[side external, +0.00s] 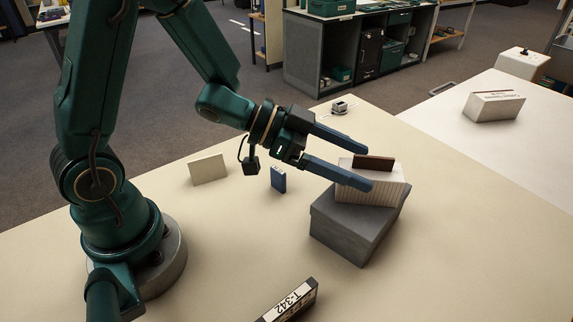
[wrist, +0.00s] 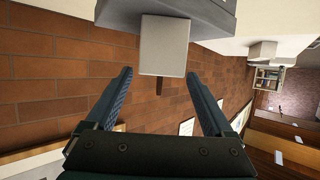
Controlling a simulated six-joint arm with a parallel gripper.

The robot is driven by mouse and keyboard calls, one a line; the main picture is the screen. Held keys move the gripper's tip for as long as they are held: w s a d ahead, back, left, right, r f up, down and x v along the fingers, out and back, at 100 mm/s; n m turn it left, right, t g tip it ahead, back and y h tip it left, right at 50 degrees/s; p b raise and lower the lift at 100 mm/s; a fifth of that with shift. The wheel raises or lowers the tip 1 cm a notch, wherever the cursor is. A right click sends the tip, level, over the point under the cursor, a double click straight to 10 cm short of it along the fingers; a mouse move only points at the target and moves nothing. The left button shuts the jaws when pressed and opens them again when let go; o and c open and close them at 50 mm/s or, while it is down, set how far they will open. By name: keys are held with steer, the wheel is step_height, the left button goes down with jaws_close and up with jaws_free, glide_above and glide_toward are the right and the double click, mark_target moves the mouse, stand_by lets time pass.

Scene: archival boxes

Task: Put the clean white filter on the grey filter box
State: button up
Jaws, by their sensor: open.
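The white filter (side external: 385,191), a pale block with a ribbed side, lies on the grey filter box (side external: 345,231). A dark brown bar (side external: 375,162) rests on top of the filter. My gripper (side external: 366,167) is open and empty, its two blue fingers spread at the height of the filter's top; the near finger overlaps the filter in the side view. I cannot tell whether a finger touches the filter.
A cream panel (side external: 208,169) and a small blue box (side external: 278,179) stand left of the grey box. A dark box labelled T-342 (side external: 289,302) lies at the front. A white box (side external: 494,107) is on the other table. The table right of the grey box is clear.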

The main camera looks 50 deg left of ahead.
steer(key=s+a+r+n+t+y, duration=0.1)
steer(key=a+r+n+y, duration=0.2)
steer(key=a+y, duration=0.35)
steer(key=s+a+r+n+t+y, duration=0.1)
steer(key=a+r+n+y, duration=0.3)
steer(key=a, duration=0.4)
steer(key=s+d+f+n+g, duration=0.1)
steer(key=s+d+g, duration=0.1)
steer(key=s, duration=0.5)
steer(key=s+d+f+n+g, duration=0.1)
steer(key=s+d+f+g, duration=0.1)
steer(key=s, duration=0.5)
steer(key=shift+d+g+h, duration=0.45)
steer(key=shift+d+g, duration=0.25)
steer(key=shift+g, duration=0.3)
